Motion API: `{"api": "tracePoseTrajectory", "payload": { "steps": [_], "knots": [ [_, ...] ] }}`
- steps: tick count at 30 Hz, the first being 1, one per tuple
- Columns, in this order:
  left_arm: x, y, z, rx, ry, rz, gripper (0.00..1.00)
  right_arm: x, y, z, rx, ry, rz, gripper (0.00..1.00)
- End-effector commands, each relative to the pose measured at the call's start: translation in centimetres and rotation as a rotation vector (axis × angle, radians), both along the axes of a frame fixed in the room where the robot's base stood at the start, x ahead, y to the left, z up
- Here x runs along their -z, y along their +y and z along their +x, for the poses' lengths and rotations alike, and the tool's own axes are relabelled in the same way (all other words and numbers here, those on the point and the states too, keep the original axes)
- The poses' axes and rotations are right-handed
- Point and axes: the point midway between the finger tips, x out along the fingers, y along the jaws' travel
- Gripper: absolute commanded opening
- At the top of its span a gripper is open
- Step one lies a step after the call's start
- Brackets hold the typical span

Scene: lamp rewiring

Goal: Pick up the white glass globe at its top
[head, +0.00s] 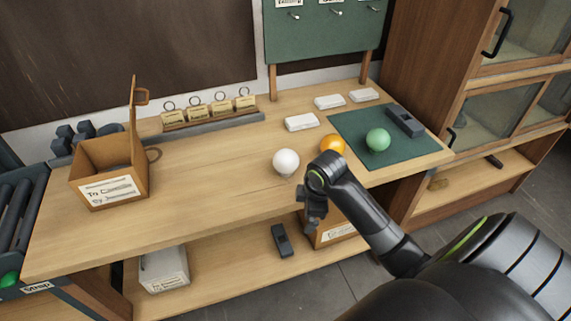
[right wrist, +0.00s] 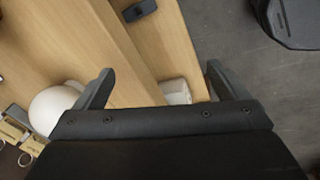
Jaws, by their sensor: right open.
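The white glass globe (head: 286,161) stands on the wooden bench top, near its middle, in the head view. It also shows at the left edge of the right wrist view (right wrist: 52,108), partly cut off by my gripper's body. My right gripper (head: 312,218) hangs past the bench's front edge, to the right of the globe and nearer to me. In the right wrist view its two fingers (right wrist: 158,82) are spread apart with nothing between them. The globe lies outside the left finger. My left gripper is not in view.
An orange globe (head: 333,145) sits behind my right wrist, and a green globe (head: 378,140) on a dark green mat (head: 424,147). An open cardboard box (head: 110,171) stands at left. A lower shelf (head: 217,264) holds a dark block (head: 282,240). Bench space left of the white globe is clear.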

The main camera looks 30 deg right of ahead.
Motion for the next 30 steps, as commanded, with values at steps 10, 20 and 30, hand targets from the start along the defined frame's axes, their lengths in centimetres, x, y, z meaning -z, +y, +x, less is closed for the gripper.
{"api": "tracePoseTrajectory", "payload": {
  "steps": [10, 20, 30],
  "knots": [
    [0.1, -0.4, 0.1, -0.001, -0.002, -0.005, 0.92, -10.2, -3.5, 9.1, -0.414, 0.013, -0.092, 0.94],
    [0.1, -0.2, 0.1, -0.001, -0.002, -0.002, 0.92, -18.0, -5.4, 12.6, -0.662, 0.007, -0.126, 0.94],
    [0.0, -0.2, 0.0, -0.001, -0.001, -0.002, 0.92, -12.7, -5.1, 14.0, -0.672, 0.012, -0.120, 0.94]
  ]
}}
